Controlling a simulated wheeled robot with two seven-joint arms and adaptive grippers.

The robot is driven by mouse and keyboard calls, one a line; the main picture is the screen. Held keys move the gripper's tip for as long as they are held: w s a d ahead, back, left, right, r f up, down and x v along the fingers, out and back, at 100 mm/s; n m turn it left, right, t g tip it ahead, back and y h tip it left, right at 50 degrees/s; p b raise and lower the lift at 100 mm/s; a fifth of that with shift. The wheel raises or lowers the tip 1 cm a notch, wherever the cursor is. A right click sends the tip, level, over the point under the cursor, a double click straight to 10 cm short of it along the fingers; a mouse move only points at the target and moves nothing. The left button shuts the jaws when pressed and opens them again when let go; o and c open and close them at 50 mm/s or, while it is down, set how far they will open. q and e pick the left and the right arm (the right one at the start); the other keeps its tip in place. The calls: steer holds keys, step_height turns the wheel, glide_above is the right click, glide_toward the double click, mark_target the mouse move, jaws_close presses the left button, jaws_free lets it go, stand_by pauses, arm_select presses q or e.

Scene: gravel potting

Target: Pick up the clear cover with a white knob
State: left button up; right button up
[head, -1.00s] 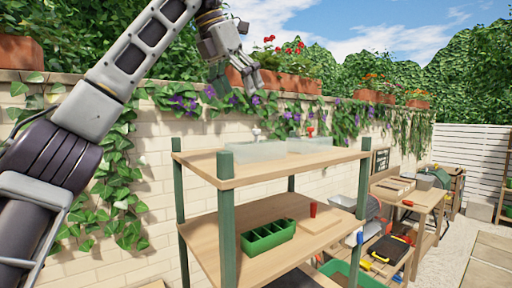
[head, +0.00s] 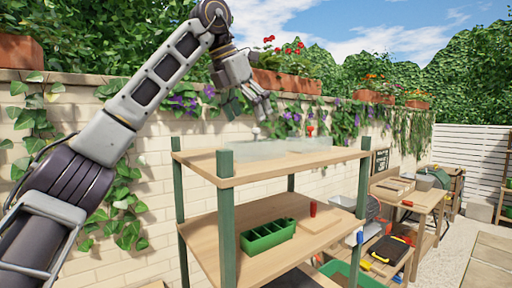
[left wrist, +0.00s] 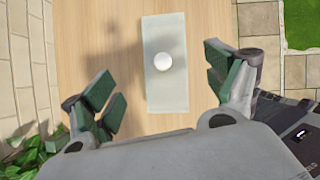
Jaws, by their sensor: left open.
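The clear cover (head: 250,151) with a white knob (head: 256,131) lies on the top board of a green-posted shelf in the head view. In the left wrist view the cover (left wrist: 166,95) is a pale see-through rectangle with the round white knob (left wrist: 163,61) on it. My left gripper (head: 250,112) is open and empty above the cover, its fingers pointing down. In the left wrist view the fingers of my left gripper (left wrist: 158,82) stand apart on either side of the cover. My right gripper is not in view.
A second clear cover with a red knob (head: 310,131) lies close to the right. The lower board holds a green compartment tray (head: 268,236) and a red cup (head: 313,208). A brick wall (head: 150,205) with ivy and flowers stands behind the shelf.

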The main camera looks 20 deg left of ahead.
mark_target(255, 135)
arm_select(q)
steer(key=shift+x, duration=0.8)
steer(key=shift+f, duration=0.1)
steer(key=shift+s+p+x, duration=0.1)
steer(key=shift+p+x, duration=0.2)
steer(key=shift+x, duration=0.95)
steer(key=shift+s+p+x, duration=0.15)
steer(key=shift+p+x, duration=0.1)
steer(key=shift+x, duration=1)
steer(key=shift+f, duration=0.15)
steer(key=shift+a, duration=0.1)
steer(key=c, duration=1.1)
